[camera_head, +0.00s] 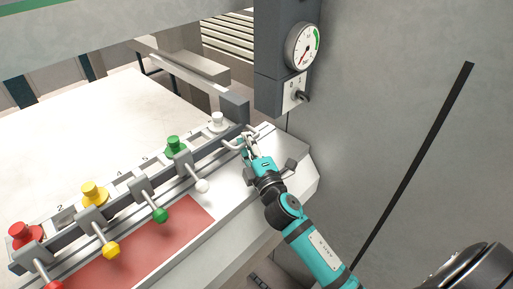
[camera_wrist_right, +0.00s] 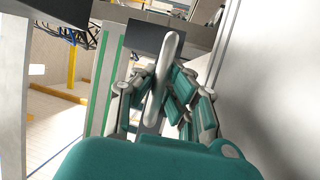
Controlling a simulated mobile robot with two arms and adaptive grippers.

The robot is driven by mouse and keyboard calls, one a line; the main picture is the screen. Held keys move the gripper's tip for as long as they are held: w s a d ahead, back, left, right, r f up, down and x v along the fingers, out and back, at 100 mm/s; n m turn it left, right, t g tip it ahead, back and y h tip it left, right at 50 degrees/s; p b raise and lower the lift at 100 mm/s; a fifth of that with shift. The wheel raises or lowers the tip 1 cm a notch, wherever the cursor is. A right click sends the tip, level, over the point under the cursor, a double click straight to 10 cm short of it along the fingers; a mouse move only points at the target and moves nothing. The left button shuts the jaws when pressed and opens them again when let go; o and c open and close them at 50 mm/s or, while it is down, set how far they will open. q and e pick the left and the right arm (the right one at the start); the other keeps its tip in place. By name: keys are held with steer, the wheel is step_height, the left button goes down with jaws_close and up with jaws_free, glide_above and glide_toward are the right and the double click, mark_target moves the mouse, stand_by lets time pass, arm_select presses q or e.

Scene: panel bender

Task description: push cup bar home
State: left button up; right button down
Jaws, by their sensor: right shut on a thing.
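The cup bar (camera_head: 118,194) is a long grey bar along the near edge of the table. It carries a red cup (camera_head: 25,234), a yellow cup (camera_head: 94,192), a green cup (camera_head: 175,145) and a white cup (camera_head: 218,121). Levers with coloured knobs stick out on its near side. My right gripper (camera_head: 247,139) is at the bar's far right end, shut on a pale handle (camera_head: 231,144). In the right wrist view the handle (camera_wrist_right: 173,48) stands between the fingers (camera_wrist_right: 164,90). My left gripper is out of view.
A grey block (camera_head: 235,106) stands just behind the handle. A pressure gauge (camera_head: 303,46) and a switch box (camera_head: 296,94) hang above on a dark column. A grey wall panel (camera_head: 400,100) closes the right side. A red strip (camera_head: 145,250) lies in front of the bar.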

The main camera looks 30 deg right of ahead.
steer(key=shift+w+a, duration=0.15)
steer(key=shift+w, duration=0.2)
steer(key=c, duration=1.9)
jaws_free()
steer(key=shift+s, duration=0.15)
steer(key=o, duration=0.6)
steer(key=shift+c, duration=0.2)
steer(key=s, duration=0.4)
steer(key=s+f, duration=0.1)
steer(key=s, duration=0.3)
steer(key=s+f, duration=0.1)
steer(key=s, duration=0.3)
steer(key=shift+a, duration=0.35)
steer(key=shift+w, duration=0.1)
